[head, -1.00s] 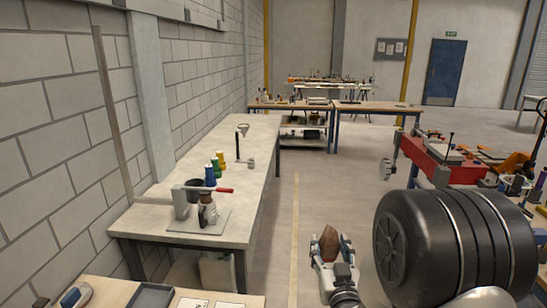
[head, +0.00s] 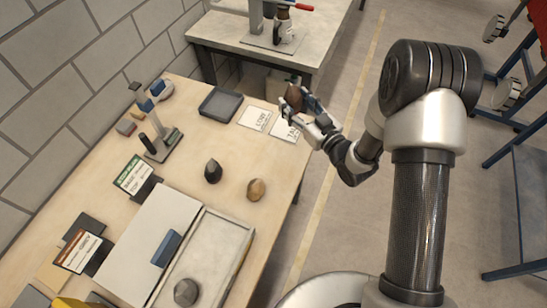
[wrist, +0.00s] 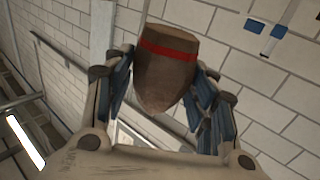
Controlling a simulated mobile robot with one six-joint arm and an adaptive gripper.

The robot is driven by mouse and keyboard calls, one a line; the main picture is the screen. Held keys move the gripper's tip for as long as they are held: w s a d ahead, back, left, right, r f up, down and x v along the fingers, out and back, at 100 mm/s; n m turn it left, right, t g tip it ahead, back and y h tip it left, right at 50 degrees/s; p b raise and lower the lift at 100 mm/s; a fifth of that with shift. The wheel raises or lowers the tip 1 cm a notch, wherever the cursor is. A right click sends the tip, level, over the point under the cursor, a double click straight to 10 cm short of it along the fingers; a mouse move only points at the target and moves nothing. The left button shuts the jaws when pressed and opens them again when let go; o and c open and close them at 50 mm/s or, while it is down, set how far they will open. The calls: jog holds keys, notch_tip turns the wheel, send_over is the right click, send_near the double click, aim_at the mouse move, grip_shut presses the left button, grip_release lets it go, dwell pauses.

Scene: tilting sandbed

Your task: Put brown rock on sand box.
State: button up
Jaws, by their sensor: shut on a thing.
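My gripper (head: 296,100) is shut on the brown rock (head: 293,94), held beyond the right edge of the wooden table near its far end. In the wrist view the brown rock (wrist: 165,72) sits between both fingers and shows a red band. The sand box (head: 224,247) appears to be the shallow pale tray at the bottom of the head view. A grey rock (head: 186,291) lies in it, and its near part is cut off by the frame.
A black rock (head: 213,171) and a tan rock (head: 256,189) stand on the table (head: 240,155). A white panel (head: 150,240) with a blue block (head: 166,249) adjoins the tray. A dark tray (head: 220,104) and white cards (head: 255,118) lie farther back.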

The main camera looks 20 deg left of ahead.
jog(key=s+a+f+n+g+y, duration=0.2)
jog(key=s+a+f+g, duration=0.1)
jog(key=s+a, duration=0.1)
jog(key=shift+a, duration=0.2)
notch_tip(320, 180, down, 20)
jog(key=b, duration=0.5)
jog(key=shift+w+r, duration=0.1)
jog(key=shift+r, duration=0.1)
jog(key=shift+b, duration=0.3)
jog(key=shift+f, duration=0.2)
jog(key=o, duration=1.4)
jog(key=shift+c, duration=0.2)
